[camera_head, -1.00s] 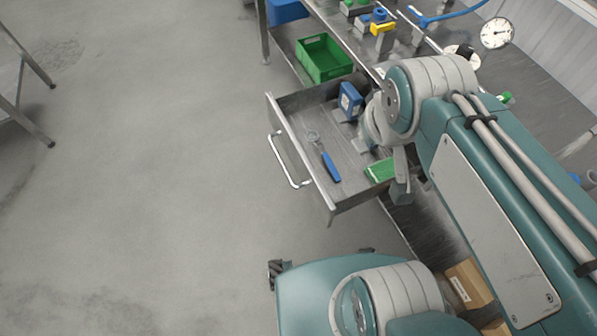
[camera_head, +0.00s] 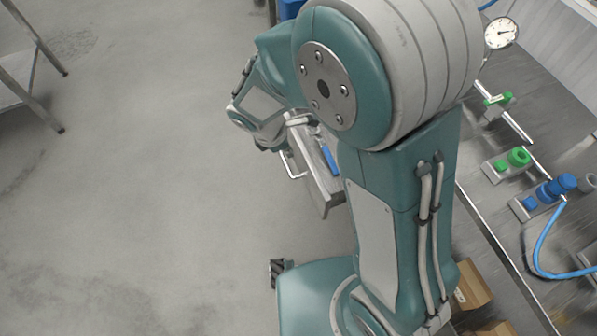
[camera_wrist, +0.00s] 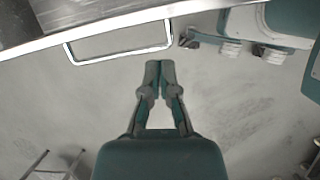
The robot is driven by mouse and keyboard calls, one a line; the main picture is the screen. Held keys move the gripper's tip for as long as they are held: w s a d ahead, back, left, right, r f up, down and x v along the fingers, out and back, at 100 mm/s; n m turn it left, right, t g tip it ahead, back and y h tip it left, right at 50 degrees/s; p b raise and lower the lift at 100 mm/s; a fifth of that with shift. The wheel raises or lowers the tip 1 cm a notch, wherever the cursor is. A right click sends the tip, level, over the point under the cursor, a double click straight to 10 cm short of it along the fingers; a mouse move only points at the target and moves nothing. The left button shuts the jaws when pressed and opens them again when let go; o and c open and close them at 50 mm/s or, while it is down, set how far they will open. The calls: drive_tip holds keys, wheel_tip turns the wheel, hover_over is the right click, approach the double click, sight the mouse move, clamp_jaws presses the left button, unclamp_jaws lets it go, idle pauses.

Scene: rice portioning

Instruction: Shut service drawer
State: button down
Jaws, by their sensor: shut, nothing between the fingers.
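The service drawer (camera_head: 328,190) stands open, pulled out from the steel bench; my arm hides much of it in the head view. Its front has a pale bar handle (camera_head: 291,166). In the wrist view the drawer front (camera_wrist: 100,30) crosses the upper left, with the handle (camera_wrist: 118,54) hanging below it. My gripper (camera_wrist: 159,65) is shut and empty, its fingertips near the right end of the handle. Whether they touch it, I cannot tell. A blue-handled tool (camera_head: 329,158) lies in the drawer.
The bench (camera_head: 478,200) holds green and blue fittings, a blue hose (camera_head: 541,245) and a gauge (camera_head: 501,33). Cardboard boxes (camera_head: 472,287) sit low by the bench. A metal table (camera_head: 25,75) stands at the far left. The floor before the drawer is clear.

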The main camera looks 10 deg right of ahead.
wheel_tip(320, 180, down, 3)
drive_tip(key=a+n, duration=0.1)
drive_tip(key=n, duration=0.1)
hover_over(304, 178)
drive_tip(key=a, duration=0.2)
drive_tip(key=f, duration=0.9)
drive_tip(key=shift+s, duration=0.35)
drive_tip(key=shift+d, duration=0.1)
drive_tip(key=w+d, duration=0.3)
drive_tip(key=d, duration=0.7)
drive_tip(key=w+d, duration=0.3)
drive_tip(key=d, duration=0.7)
drive_tip(key=w+d, duration=0.2)
drive_tip(key=d, duration=0.8)
drive_tip(key=shift+w+d, duration=0.2)
drive_tip(key=shift+w, duration=0.2)
